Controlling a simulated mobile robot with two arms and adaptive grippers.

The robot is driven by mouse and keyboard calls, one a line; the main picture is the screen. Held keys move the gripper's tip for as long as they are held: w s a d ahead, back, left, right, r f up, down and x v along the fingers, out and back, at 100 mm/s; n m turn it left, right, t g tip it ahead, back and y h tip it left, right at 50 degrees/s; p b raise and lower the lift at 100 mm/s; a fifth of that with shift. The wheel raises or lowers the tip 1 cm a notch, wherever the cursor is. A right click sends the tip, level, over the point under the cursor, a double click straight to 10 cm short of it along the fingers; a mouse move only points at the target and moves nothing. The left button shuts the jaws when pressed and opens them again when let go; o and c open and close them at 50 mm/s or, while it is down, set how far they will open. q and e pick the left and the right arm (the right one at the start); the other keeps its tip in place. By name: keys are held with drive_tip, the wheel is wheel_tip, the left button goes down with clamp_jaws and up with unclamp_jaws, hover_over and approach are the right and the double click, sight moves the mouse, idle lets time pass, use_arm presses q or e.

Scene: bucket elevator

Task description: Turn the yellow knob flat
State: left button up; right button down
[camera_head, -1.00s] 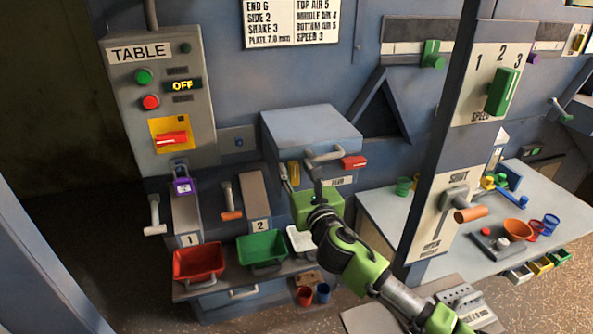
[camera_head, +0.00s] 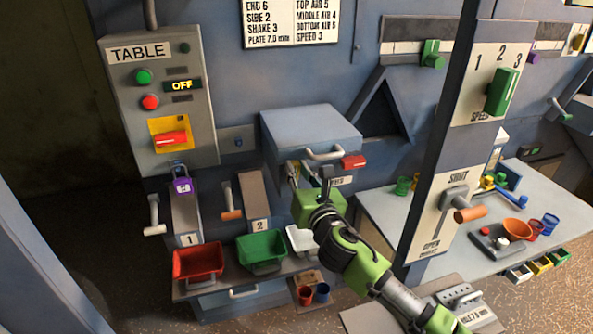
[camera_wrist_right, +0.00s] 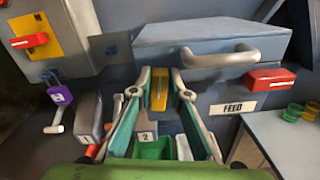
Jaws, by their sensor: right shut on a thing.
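The yellow knob (camera_wrist_right: 158,92) is on the front of the blue-grey feed box (camera_head: 312,128), at its left side. In the right wrist view it is long and stands upright, not flat. My right gripper (camera_wrist_right: 161,76) has one finger on each side of the knob and is shut on it. In the head view my right gripper (camera_head: 309,172) is at the front of the box, below its grey handle, and hides most of the knob. My left gripper is not in view.
A red knob (camera_head: 354,161) lies flat to the right of the handle (camera_head: 325,154). A red bin (camera_head: 198,262) and a green bin (camera_head: 261,246) stand below to the left. A blue-grey post (camera_head: 440,150) with levers rises right of my arm.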

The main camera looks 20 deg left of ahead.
drive_tip(key=shift+w+d+f+m+b, duration=0.25)
drive_tip(key=shift+f+m, duration=0.2)
drive_tip(key=shift+m, duration=2.15)
drive_tip(key=shift+w+d+f+m+b, duration=0.1)
drive_tip(key=shift+d+f+m, duration=0.25)
drive_tip(key=shift+m, duration=2.25)
drive_tip(key=shift+w+d+f+m+b, duration=0.2)
drive_tip(key=shift+f+m, duration=0.3)
drive_tip(key=shift+m, duration=2.1)
drive_tip(key=c, duration=1.9)
unclamp_jaws()
drive_tip(key=shift+s+d, duration=0.1)
drive_tip(key=shift+s, duration=0.05)
